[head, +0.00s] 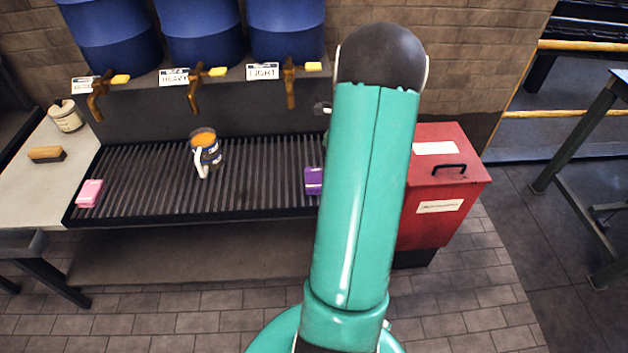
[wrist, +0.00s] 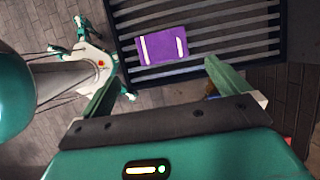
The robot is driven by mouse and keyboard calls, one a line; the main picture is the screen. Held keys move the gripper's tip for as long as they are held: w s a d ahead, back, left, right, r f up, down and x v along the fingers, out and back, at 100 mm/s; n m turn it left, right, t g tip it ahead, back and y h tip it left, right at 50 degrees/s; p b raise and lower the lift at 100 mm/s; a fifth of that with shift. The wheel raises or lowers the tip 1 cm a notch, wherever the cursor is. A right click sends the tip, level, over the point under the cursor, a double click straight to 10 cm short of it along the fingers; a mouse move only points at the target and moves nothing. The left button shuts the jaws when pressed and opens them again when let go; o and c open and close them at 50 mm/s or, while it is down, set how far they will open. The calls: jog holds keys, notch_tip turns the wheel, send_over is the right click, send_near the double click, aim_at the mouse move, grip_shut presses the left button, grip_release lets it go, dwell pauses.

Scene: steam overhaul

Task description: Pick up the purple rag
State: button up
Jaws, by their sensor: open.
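The purple rag (head: 314,180) lies on the slatted rack near its right end in the head view, partly hidden behind my arm. In the wrist view the rag (wrist: 162,49) is a flat purple rectangle with white stripes near each end, lying on the slats. My gripper (wrist: 158,82) is open and empty in the wrist view. Its two green fingers stand wide apart, with the rag beyond their tips and between their lines. In the head view my gripper is hidden behind my arm.
A red bin (head: 440,190) stands to the right. A brush (head: 47,154) lies on the left counter (head: 30,185).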

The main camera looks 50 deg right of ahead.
aim_at(313, 177)
jog(key=x, duration=1)
jog(key=shift+w+d+f, duration=0.15)
jog(key=shift+f, duration=0.15)
jog(key=c, duration=0.9)
jog(key=shift+r, duration=0.1)
jog(key=shift+r, duration=0.5)
notch_tip(313, 177, up, 3)
jog(key=shift+f, duration=0.15)
jog(key=a+r, duration=0.1)
jog(key=s+a+r, duration=0.1)
jog(key=a+r, duration=0.1)
jog(key=s+a+r, duration=0.1)
jog(key=r, duration=0.1)
jog(key=shift+a, duration=0.15)
jog(key=s+a+r, duration=0.4)
jog(key=a, duration=0.4)
jog(key=shift+a, duration=0.2)
